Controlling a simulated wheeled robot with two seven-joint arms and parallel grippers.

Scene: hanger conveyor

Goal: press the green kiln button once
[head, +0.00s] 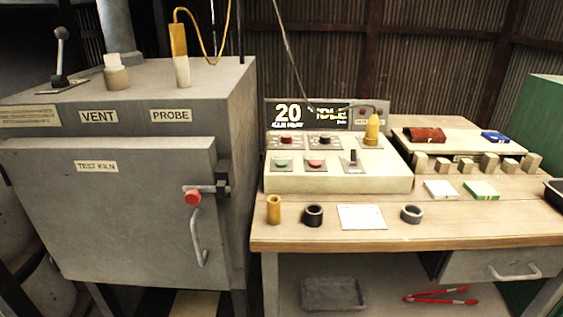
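A sloped control panel (340,182) stands on the wooden bench. The green button (281,163) sits at its lower left. A red button (316,162) is to its right, and a black toggle lever (353,158) is further right. Behind them are another red button (287,140) and a black knob (324,139). The display (307,114) reads 20 and IDLE. The grey test kiln (110,215) stands left of the bench with its door shut. Neither of my grippers is in the picture.
A yellow cone (372,130) stands on the panel's back right. Wooden blocks (465,164) line the right side.

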